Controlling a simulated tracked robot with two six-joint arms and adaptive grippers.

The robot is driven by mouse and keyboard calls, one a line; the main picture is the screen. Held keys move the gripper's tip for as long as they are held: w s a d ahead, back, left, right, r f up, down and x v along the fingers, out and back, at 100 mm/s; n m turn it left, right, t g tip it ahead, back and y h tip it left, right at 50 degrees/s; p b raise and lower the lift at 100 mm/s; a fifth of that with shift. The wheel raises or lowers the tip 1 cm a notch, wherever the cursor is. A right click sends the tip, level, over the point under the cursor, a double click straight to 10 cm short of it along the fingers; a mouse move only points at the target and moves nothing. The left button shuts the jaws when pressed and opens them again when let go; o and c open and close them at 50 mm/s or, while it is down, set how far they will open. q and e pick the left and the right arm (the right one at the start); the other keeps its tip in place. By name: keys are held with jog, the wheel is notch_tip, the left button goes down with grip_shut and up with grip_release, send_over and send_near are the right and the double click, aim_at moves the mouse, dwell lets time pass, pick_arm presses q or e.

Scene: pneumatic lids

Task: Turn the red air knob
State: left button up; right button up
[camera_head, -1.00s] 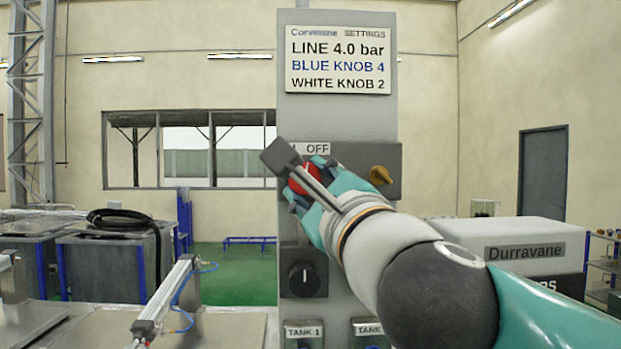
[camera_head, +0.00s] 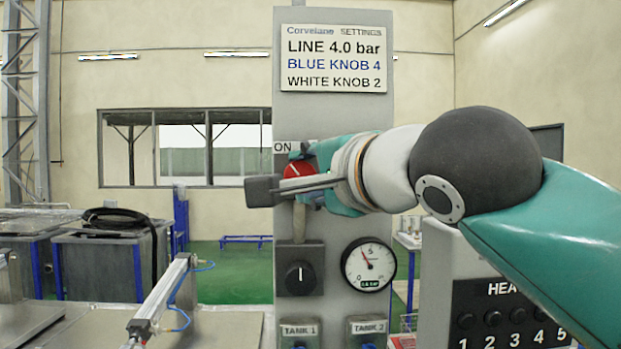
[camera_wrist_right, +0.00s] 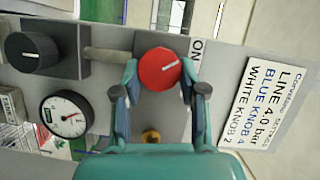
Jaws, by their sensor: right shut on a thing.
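The red air knob (camera_head: 292,170) is on the grey panel column, partly hidden by my right gripper (camera_head: 298,181) in the head view. In the wrist view the round red knob (camera_wrist_right: 158,69) sits between the two fingertips of my right gripper (camera_wrist_right: 161,78), which is shut on it. Its white mark points toward the ON label (camera_wrist_right: 197,50), which also shows in the head view (camera_head: 282,147). The OFF label is hidden in the head view. My left gripper is not in view.
Below are a black knob (camera_head: 300,275) and a round gauge (camera_head: 368,265), its needle pointing up-left. A settings sign (camera_head: 334,58) hangs above. A cylinder with blue tubing (camera_head: 161,301) lies at lower left.

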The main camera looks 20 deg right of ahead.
jog(key=shift+a+f+n+g, duration=0.2)
jog(key=shift+n+g, duration=0.1)
jog(key=shift+n, duration=0.3)
jog(key=shift+w, duration=0.1)
jog(key=o, duration=1.1)
jog(key=shift+o, duration=0.2)
jog(key=shift+r, duration=0.1)
jog(key=shift+d, duration=0.1)
jog(key=shift+s+r, duration=0.1)
jog(key=shift+s, duration=0.1)
jog(key=s+d+r, duration=0.1)
jog(key=s, duration=1)
jog(key=shift+s, duration=0.25)
